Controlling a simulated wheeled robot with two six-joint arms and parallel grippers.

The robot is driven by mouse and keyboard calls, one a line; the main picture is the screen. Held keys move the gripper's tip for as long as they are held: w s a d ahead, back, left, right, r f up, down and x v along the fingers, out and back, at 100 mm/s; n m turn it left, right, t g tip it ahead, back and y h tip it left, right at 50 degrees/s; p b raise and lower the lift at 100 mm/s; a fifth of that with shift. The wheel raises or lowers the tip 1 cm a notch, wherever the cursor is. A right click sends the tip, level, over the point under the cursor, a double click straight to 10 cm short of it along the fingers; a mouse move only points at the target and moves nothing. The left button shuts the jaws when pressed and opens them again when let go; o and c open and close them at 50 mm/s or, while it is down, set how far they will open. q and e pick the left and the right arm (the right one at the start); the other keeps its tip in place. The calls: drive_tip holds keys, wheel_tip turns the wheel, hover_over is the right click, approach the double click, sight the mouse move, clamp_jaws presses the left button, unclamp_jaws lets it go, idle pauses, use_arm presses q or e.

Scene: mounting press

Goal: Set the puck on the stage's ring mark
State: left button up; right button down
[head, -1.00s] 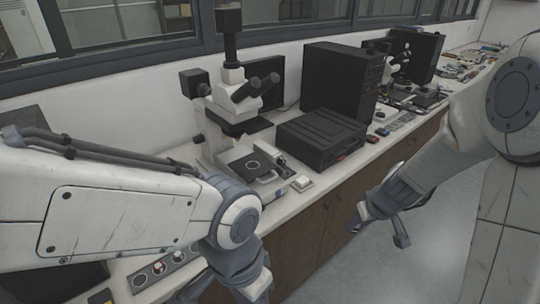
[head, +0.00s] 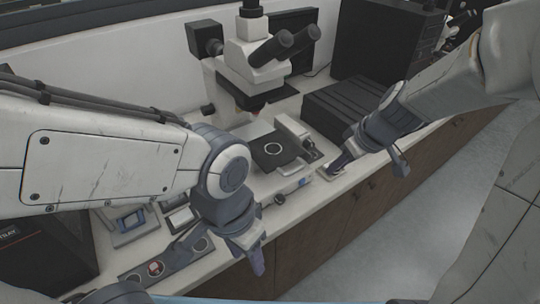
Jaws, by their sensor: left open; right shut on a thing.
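The microscope's dark stage plate (head: 268,157) carries a pale ring mark (head: 273,148), and nothing sits inside the ring. My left gripper (head: 250,258) is open and points down in front of the stage, near the counter's front edge. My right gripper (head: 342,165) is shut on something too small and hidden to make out. It is low, right of the stage, beside a small white block (head: 328,173). I cannot pick out the puck for certain. A small red-and-white piece (head: 155,268) sits in a grey strip (head: 132,276) at the lower left.
The microscope head (head: 255,50) overhangs the stage from behind. A black ribbed box (head: 335,108) and a black tower (head: 380,45) stand to the right. Small instruments (head: 130,220) crowd the counter at left. Open floor (head: 430,215) lies in front of the cabinets.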

drive_tip(key=s+a+n+b, duration=0.2)
drive_tip(key=p, duration=0.5)
approach(272, 147)
drive_tip(key=shift+n+g, duration=0.3)
drive_tip(key=shift+g, duration=0.1)
drive_tip(key=d+f, duration=0.1)
drive_tip(key=f, duration=0.1)
drive_tip(key=s+d+f, duration=0.1)
drive_tip(key=shift+s+d+f, duration=0.15)
drive_tip(key=shift+f, duration=0.25)
drive_tip(key=shift+w+a, duration=0.45)
drive_tip(key=shift+a, duration=0.05)
drive_tip(key=w+a+p, duration=0.2)
drive_tip(key=a, duration=0.1)
drive_tip(key=shift+w, duration=0.35)
drive_tip(key=shift+s+d+f, duration=0.1)
drive_tip(key=shift+f, duration=0.75)
use_arm(q)
wheel_tip(272, 147, up, 3)
drive_tip(key=shift+a+r, duration=0.15)
use_arm(e)
drive_tip(key=shift+y, duration=0.3)
